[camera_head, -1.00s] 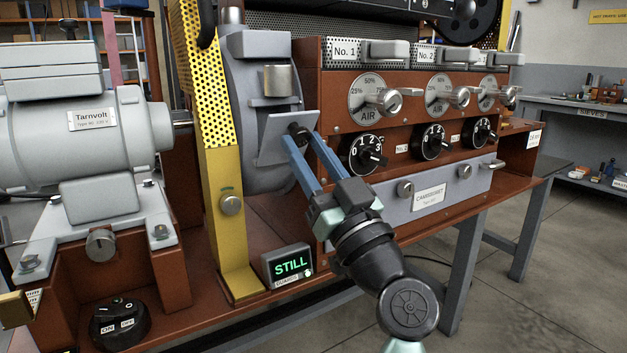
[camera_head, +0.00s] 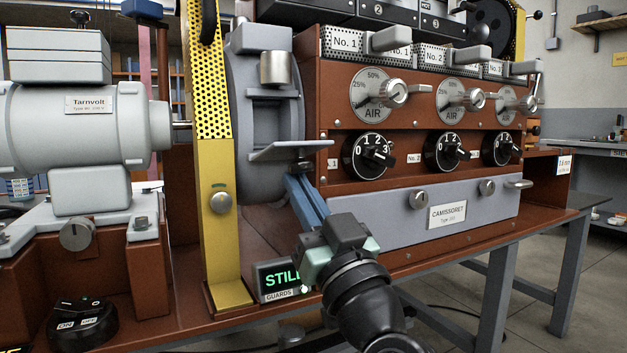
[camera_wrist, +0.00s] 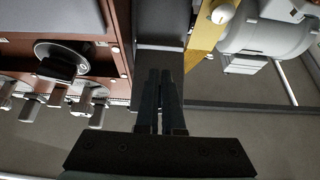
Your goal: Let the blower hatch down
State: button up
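The blower hatch (camera_head: 290,151) is a grey plate on the front of the round blower housing (camera_head: 248,120). It sticks out roughly level at the bottom of a rectangular opening (camera_head: 273,112), which is uncovered. A dark knob (camera_head: 300,166) shows under the plate. My gripper (camera_head: 297,180) is just below the hatch, its blue fingers pointing up at the knob. In the wrist view the fingers (camera_wrist: 160,75) lie close together with only a narrow gap. I see nothing clearly held between them; whether the tips touch the knob I cannot tell.
A yellow guard post (camera_head: 222,204) stands left of the blower, with the grey motor (camera_head: 85,130) beyond it. The control panel with dials (camera_head: 370,156) and air levers (camera_head: 393,92) is close on the right. A display reading STILL (camera_head: 279,280) sits below, partly behind my gripper.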

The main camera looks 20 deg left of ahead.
jog(key=shift+o, duration=1.2)
jog(key=shift+s+d+r, duration=0.15)
jog(key=shift+d+r, duration=0.05)
jog(key=shift+r, duration=0.2)
jog(key=o, duration=0.7)
jog(key=shift+s+d+r, duration=0.1)
jog(key=shift+d+r, duration=0.05)
jog(key=shift+r, duration=0.05)
jog(key=shift+f, duration=0.15)
jog(key=shift+s+d+f+b, duration=0.1)
jog(key=shift+d+f+b, duration=0.05)
jog(key=shift+f+b, duration=1.95)
jog(key=shift+s+d+f+b, duration=0.15)
jog(key=shift+f+b, duration=1.3)
jog(key=shift+f, duration=1.35)
jog(key=shift+s+d+f+b, duration=0.1)
jog(key=shift+d+f+b, duration=0.05)
jog(key=shift+f+b, duration=1.95)
jog(key=shift+f+p, duration=0.35)
